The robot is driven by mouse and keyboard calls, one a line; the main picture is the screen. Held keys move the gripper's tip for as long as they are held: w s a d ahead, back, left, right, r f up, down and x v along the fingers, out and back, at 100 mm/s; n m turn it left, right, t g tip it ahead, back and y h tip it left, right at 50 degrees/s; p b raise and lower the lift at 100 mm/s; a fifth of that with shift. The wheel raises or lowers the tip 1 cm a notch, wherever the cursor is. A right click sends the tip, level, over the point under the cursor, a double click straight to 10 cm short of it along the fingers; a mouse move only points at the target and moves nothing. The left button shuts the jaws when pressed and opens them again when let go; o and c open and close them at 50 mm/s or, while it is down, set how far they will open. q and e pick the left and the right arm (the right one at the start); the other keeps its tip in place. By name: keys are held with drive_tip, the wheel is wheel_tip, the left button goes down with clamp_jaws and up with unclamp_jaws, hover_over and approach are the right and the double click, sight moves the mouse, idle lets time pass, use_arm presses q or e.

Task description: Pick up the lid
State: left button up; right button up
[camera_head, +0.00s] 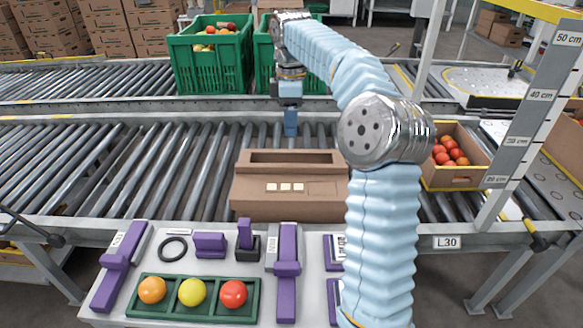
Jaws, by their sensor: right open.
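A brown cardboard box (262,203) sits on the roller conveyor in the middle. Its top shows a long dark opening at the back and a flat sloping panel with three pale squares in front. I cannot tell whether this panel is the lid; no separate lid stands out. My right gripper (291,124) points down over the rollers just behind the box, apart from it. Its blue fingers are seen edge-on, open, with nothing visible between them. My right arm passes over the box's right end and hides part of it. My left gripper is not in view.
Green crates (212,62) stand behind the gripper, one partly hidden by my arm. A carton of tomatoes (455,182) is at right, beside a height scale (535,110). In front, a bench holds purple tools (287,270) and a green fruit tray (205,318). Rollers at left are clear.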

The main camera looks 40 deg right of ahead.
drive_tip(key=b, duration=0.1)
hover_over(291, 165)
wheel_tip(291, 165, down, 6)
drive_tip(key=shift+w+d+r, duration=0.1)
drive_tip(key=shift+w+r, duration=0.05)
drive_tip(key=shift+r, duration=0.05)
wheel_tip(291, 165, down, 6)
drive_tip(key=shift+f+b, duration=0.1)
drive_tip(key=shift+b, duration=0.5)
clamp_jaws()
